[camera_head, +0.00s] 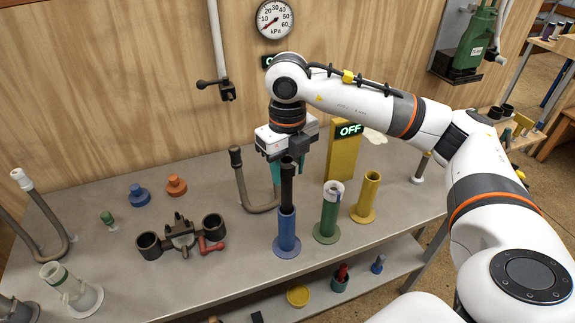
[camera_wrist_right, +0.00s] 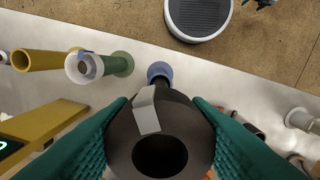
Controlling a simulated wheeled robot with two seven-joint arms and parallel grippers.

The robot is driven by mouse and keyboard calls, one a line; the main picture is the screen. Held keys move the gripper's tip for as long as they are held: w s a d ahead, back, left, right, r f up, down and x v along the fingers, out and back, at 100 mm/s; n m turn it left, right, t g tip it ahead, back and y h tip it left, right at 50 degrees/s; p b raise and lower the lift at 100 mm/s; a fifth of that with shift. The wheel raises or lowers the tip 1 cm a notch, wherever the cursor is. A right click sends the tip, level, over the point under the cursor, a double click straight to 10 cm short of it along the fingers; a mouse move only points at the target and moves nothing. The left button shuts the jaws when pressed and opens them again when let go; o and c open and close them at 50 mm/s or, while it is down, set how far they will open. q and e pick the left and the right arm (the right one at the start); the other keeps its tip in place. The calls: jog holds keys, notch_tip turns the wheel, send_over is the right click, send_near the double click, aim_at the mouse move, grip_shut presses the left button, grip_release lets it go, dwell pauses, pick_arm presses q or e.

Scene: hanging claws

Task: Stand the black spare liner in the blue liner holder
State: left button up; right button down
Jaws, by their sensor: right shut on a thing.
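The black spare liner (camera_head: 287,187) is an upright dark tube. My right gripper (camera_head: 282,168) is shut on its upper part, with teal finger pads on both sides. In the right wrist view the liner (camera_wrist_right: 160,137) fills the middle between the pads (camera_wrist_right: 160,150), with a grey strip on its side. The blue liner holder (camera_head: 287,232) is an upright tube on a round base on the bench. The liner's lower end meets the holder's mouth; how far inside it is, I cannot tell. The holder's blue rim also shows beyond the liner in the wrist view (camera_wrist_right: 159,70). My left gripper is out of view.
A green holder (camera_head: 328,215) with a pale liner and a yellow holder (camera_head: 368,197) stand just right. A bent grey tube (camera_head: 259,207) and a claw piece with black cups (camera_head: 180,237) are left. A yellow post with an OFF display (camera_head: 343,155) stands behind.

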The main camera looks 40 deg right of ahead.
aim_at(287, 180)
notch_tip(287, 180, down, 10)
jog(key=b, duration=0.8)
jog(key=shift+r, duration=0.2)
jog(key=shift+c, duration=1.9)
grip_release()
jog(key=shift+r, duration=0.2)
jog(key=shift+r+p, duration=1.75)
jog(key=shift+r, duration=1.15)
